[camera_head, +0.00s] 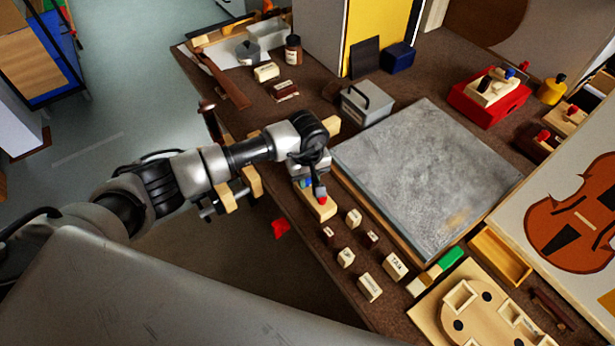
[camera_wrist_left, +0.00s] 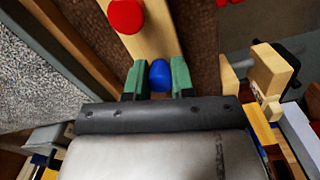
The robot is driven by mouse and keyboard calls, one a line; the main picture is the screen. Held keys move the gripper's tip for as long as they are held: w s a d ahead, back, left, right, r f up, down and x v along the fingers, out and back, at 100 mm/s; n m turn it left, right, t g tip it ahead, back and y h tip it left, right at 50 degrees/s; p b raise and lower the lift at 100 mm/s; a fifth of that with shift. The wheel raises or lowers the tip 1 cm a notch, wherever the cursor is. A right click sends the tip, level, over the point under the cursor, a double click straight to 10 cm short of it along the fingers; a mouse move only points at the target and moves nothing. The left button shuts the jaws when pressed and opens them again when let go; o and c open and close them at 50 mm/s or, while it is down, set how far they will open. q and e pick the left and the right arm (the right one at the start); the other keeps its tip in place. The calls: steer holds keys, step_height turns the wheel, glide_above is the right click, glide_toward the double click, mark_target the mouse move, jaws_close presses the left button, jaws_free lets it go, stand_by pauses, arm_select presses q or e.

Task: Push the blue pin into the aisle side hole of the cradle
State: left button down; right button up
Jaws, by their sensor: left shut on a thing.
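The cradle (camera_head: 320,210) is a pale wooden block near the bench's left edge; it also shows in the left wrist view (camera_wrist_left: 155,40). A red pin (camera_head: 322,201) stands at its near end, and its round head shows in the left wrist view (camera_wrist_left: 125,16). My left gripper (camera_wrist_left: 158,79) is over the cradle with its green-tipped fingers shut on the blue pin (camera_wrist_left: 160,76). In the head view the blue pin (camera_head: 308,184) shows just under the gripper. Its lower end is hidden, so I cannot tell how deep it sits. My right gripper is not in view.
A grey stone slab (camera_head: 425,170) lies right of the cradle. Several small labelled blocks (camera_head: 370,287) stand in front of it. A clamp with wooden jaws (camera_head: 252,181) is at the bench edge beside my left arm. A grey box (camera_head: 366,104) stands behind.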

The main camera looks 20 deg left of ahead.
arm_select(q)
steer(key=shift+r, duration=0.45)
stand_by(0.6)
steer(key=shift+r, duration=0.1)
steer(key=shift+r+p, duration=0.95)
steer(key=shift+r, duration=0.3)
steer(key=shift+r+p, duration=0.65)
steer(key=shift+r, duration=0.5)
steer(key=shift+r+p, duration=1.1)
steer(key=shift+r, duration=1.25)
